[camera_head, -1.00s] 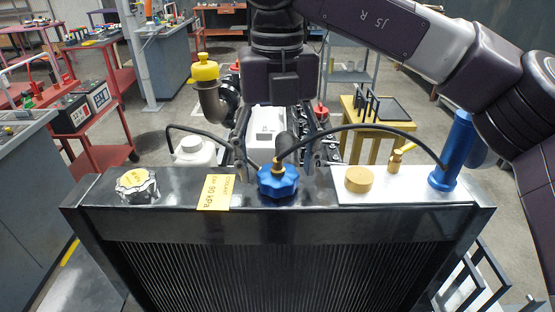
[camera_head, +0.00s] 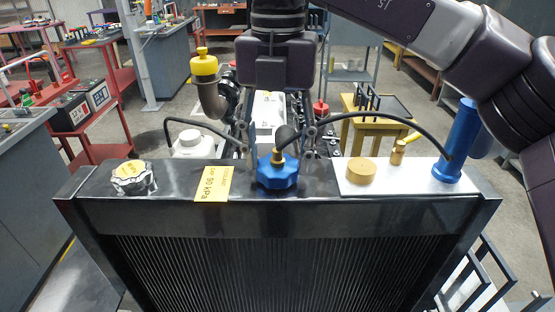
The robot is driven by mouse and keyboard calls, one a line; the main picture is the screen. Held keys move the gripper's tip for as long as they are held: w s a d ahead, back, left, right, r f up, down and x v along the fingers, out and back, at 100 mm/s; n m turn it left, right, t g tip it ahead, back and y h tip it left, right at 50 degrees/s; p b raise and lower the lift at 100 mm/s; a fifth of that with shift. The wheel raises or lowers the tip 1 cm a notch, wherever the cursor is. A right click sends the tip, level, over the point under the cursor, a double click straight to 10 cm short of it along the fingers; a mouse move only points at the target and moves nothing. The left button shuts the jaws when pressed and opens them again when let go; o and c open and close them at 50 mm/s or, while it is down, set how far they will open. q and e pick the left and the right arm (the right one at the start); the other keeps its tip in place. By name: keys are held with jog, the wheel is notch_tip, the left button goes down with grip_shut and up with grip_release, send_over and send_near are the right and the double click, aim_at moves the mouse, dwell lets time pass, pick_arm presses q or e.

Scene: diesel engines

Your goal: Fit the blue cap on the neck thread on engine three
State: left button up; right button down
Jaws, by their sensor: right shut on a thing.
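The blue lobed cap (camera_head: 277,176) is at the middle of the radiator's top edge, with a brass fitting on top. A black hose runs from the fitting to a blue hand pump (camera_head: 460,143) at the right. My right gripper (camera_head: 278,153) comes down from above, its fingers on either side of the cap, shut on it. The neck thread is hidden under the cap, so I cannot tell whether the cap is seated on it. The engine (camera_head: 268,112) stands behind the radiator (camera_head: 330,215), partly covered by my gripper. My left gripper is not in view.
A silver cap (camera_head: 132,177) and a yellow label (camera_head: 212,184) are on the radiator top at left. A brass disc (camera_head: 361,171) and a brass valve (camera_head: 398,155) sit on the pale plate at right. A white reservoir (camera_head: 194,144) is behind.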

aim_at(278, 150)
jog(key=m, duration=0.1)
jog(key=m+b, duration=0.1)
jog(key=m, duration=0.1)
jog(key=shift+f, duration=0.3)
jog(key=c, duration=0.8)
grip_release()
jog(key=shift+r, duration=0.25)
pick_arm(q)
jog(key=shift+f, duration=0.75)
pick_arm(e)
jog(key=shift+c, duration=0.6)
jog(key=shift+r+p, duration=3)
jog(key=shift+r, duration=0.55)
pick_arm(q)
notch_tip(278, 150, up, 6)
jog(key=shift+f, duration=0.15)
pick_arm(e)
jog(key=shift+f, duration=0.1)
